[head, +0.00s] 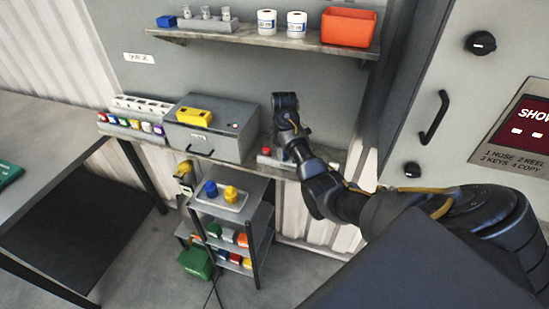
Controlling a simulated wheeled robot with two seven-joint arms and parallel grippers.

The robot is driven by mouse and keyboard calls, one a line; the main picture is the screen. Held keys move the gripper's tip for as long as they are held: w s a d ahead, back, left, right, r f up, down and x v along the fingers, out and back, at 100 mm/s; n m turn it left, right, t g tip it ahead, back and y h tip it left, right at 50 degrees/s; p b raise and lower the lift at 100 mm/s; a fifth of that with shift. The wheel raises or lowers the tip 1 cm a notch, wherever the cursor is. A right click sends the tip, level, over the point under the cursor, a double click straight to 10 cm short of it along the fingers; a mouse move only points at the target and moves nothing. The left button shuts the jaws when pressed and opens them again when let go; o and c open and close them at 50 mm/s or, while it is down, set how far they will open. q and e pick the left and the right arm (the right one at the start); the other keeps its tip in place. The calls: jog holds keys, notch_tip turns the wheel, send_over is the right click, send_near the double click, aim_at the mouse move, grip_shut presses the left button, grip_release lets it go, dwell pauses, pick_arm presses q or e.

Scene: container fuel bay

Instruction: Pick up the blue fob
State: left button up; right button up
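A row of small coloured pieces, which look like fobs, sits along the front of a rack (128,129) at the left end of the middle shelf. A bluish piece (158,130) is at the row's right end; it is too small to be sure it is the blue fob. My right gripper (285,103) is raised in front of the back wall, right of the grey box and well apart from the row. Its fingers are too dark and small to read, and I see nothing clearly held. My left gripper is out of view.
A grey box (228,140) with a yellow item (194,116) on top stands between the row and my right arm. Below is a shelf cart with a tray (221,205) holding blue and yellow pieces. An upper shelf (300,43) overhangs. A grey cabinet (455,75) stands right.

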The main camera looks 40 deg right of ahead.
jog(key=shift+f, duration=0.35)
grip_shut()
